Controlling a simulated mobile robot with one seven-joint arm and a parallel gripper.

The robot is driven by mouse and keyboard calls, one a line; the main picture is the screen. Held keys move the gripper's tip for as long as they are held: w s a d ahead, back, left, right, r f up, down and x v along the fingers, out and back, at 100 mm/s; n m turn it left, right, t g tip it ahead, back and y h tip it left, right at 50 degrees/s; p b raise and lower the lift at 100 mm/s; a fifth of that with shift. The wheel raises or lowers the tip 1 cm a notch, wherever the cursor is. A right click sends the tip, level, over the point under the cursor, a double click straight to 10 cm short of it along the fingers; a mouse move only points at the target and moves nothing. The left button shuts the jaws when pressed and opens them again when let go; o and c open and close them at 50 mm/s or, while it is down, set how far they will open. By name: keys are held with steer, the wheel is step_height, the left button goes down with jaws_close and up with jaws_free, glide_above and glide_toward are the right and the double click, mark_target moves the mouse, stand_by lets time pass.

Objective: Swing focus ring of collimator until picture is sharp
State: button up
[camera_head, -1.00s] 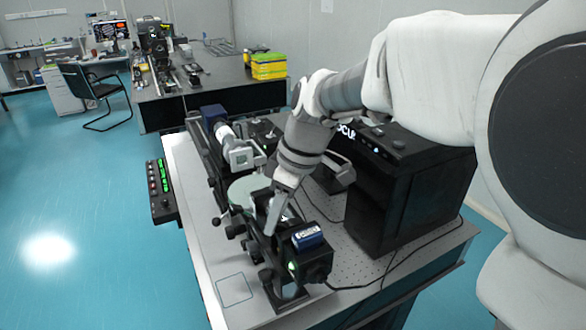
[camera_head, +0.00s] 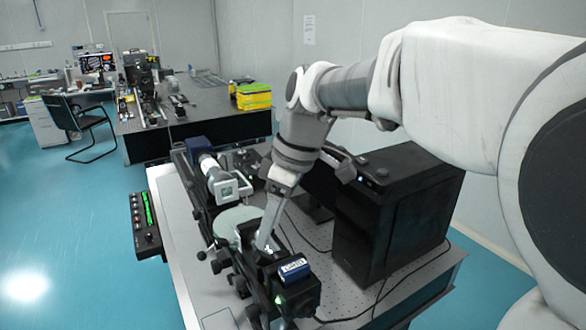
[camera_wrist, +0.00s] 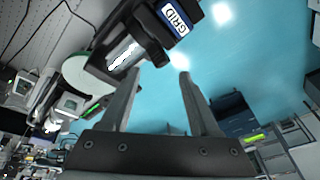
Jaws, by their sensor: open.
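The collimator (camera_head: 278,285) is the dark barrel at the near end of the bench instrument, with a blue labelled box on top. In the wrist view it is the dark body (camera_wrist: 128,55) at upper left, beside a block labelled GRID (camera_wrist: 175,17). My gripper (camera_head: 264,243) points down at the collimator from above and behind it. In the wrist view my gripper (camera_wrist: 160,74) is open, with floor showing between its fingers. The left finger overlaps the collimator's edge; I cannot tell whether they touch. The focus ring is not clearly distinguishable.
A pale round stage (camera_head: 228,222) and a white telescope tube (camera_head: 210,168) lie farther along the instrument. A black computer case (camera_head: 395,210) stands to the right, with cables beside it. A control box (camera_head: 146,222) with green lights is off the table's left side.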

steer(key=v, duration=1.1)
steer(key=shift+s+d, duration=0.1)
steer(key=s+d+f+m+t+h, duration=0.3)
steer(key=s+d+f+m+t, duration=0.2)
steer(key=s+d+f+m, duration=0.8)
steer(key=shift+s+d+m+t, duration=0.4)
steer(key=shift+s+d+m, duration=0.6)
steer(key=shift+d, duration=0.25)
steer(key=shift+w, duration=0.1)
